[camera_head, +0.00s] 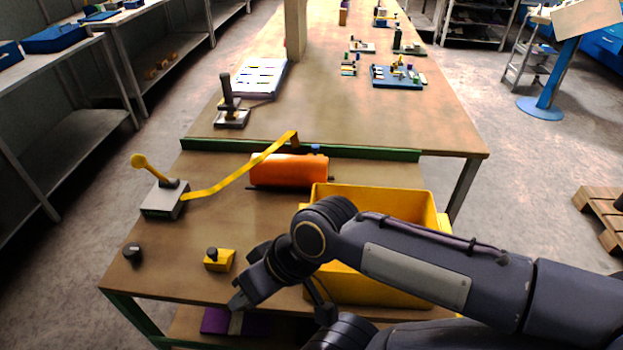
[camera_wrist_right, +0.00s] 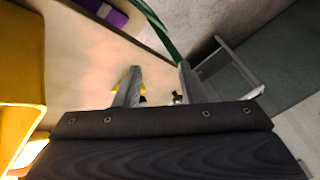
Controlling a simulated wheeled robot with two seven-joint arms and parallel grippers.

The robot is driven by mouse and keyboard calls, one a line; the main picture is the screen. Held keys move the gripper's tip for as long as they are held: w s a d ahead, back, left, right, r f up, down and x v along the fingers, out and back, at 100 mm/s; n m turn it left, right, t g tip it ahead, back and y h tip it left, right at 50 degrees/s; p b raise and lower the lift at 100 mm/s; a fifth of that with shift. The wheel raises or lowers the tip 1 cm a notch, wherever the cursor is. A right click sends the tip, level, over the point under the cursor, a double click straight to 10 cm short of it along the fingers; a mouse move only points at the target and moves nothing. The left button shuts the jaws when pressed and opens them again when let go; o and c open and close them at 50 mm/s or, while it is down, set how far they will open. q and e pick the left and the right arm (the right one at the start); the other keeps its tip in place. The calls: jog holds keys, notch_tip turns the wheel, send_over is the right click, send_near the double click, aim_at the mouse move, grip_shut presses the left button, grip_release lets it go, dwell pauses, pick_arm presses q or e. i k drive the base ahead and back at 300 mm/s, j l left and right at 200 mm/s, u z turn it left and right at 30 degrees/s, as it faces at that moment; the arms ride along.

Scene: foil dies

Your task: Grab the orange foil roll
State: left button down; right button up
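The orange foil roll (camera_head: 290,170) lies on its side near the back edge of the near table in the head view. It is behind the yellow bin's left part, and a yellow strip (camera_head: 240,173) runs past its left end. My right gripper (camera_head: 237,303) is at the table's front edge, well in front of the roll and apart from it. In the right wrist view, its two fingers (camera_wrist_right: 160,68) are spread with nothing held between them. The roll does not show in that view. My left gripper is not in view.
A yellow bin (camera_head: 429,207) stands right of the roll, partly behind my right arm. A grey press with a yellow-knobbed lever (camera_head: 162,200) is at left. A small yellow block (camera_head: 219,261) and black knob (camera_head: 132,254) are in front. A purple item (camera_head: 214,321) lies below.

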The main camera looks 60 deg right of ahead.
aim_at(276, 170)
jog(key=j+z, duration=0.1)
jog(key=z, duration=0.9)
jog(key=l+z, duration=0.4)
jog(key=z, duration=0.15)
jog(key=k+l+u, duration=0.1)
jog(key=u, duration=0.3)
jog(key=k+u, duration=0.15)
jog(key=u, duration=0.25)
